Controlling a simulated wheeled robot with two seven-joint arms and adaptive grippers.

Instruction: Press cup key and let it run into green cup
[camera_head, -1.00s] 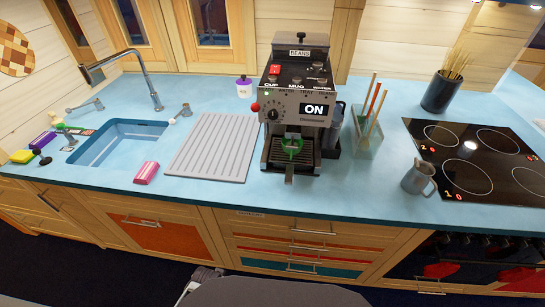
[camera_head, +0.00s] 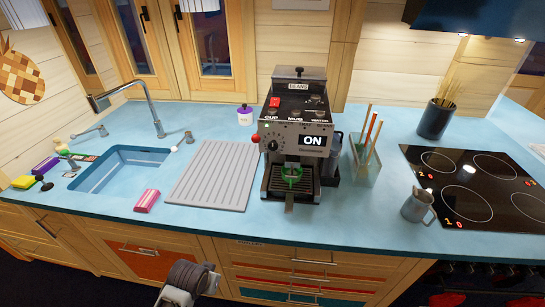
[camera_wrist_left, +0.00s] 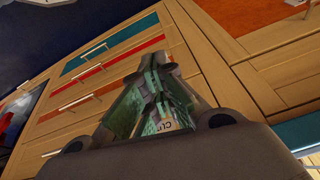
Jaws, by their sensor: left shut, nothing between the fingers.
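The coffee machine (camera_head: 297,135) stands on the blue counter, its display reading ON. On its sloping top panel are a red-lit switch (camera_head: 275,102) and keys labelled CUP (camera_head: 270,121), MUG and WATER. The green cup (camera_head: 291,174) stands under the spout on the drip tray, partly covered by the handle in front. No stream is discernible. My left gripper (camera_wrist_left: 155,80) is shut and empty in the left wrist view, in front of the drawers. In the head view, my left wrist shows at the bottom, below the counter edge and well away from the machine. My right gripper is out of view.
A ribbed drainboard (camera_head: 212,175) and sink (camera_head: 120,170) lie left of the machine. A glass holder with sticks (camera_head: 364,160), a metal jug (camera_head: 418,206) and the hob (camera_head: 475,185) are to the right. The counter in front of the machine is clear.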

